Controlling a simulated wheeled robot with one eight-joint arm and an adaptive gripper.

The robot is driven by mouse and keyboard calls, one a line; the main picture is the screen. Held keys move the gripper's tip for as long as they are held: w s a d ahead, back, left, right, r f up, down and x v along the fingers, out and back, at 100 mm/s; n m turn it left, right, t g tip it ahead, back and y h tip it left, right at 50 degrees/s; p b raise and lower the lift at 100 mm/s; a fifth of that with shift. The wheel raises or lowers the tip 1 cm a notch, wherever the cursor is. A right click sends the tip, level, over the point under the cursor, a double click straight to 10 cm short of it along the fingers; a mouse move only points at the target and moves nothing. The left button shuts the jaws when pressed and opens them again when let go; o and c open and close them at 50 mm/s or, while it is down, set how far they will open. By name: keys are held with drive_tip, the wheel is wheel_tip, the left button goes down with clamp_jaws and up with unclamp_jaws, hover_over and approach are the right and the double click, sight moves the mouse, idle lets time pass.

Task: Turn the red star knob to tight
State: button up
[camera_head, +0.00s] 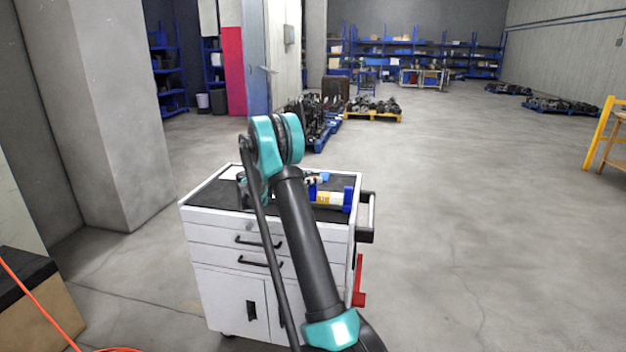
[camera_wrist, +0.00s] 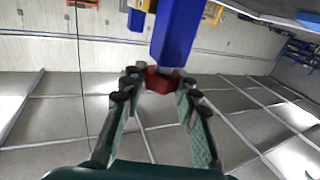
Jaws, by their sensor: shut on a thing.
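In the wrist view, the red star knob (camera_wrist: 158,80) sits at the end of a blue post (camera_wrist: 176,32). My gripper (camera_wrist: 158,86) has one finger on each side of the knob, with the dark fingertips at its edges. It is shut on the knob. The knob's turn position cannot be read from this angle. In the head view, my arm hides the knob and most of my gripper.
A white tool trolley (camera_head: 219,238) with a dark top stands ahead. A blue, yellow and white cylinder (camera_head: 328,198) lies on it at the right. A grey pillar (camera_head: 115,120) rises at the left.

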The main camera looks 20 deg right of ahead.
drive_tip(key=shift+m+g, duration=0.5)
drive_tip(key=shift+g, duration=0.2)
drive_tip(key=shift+g+y, duration=0.3)
drive_tip(key=o, duration=1.2)
drive_tip(key=shift+d, duration=0.1)
drive_tip(key=shift+v, duration=3.7)
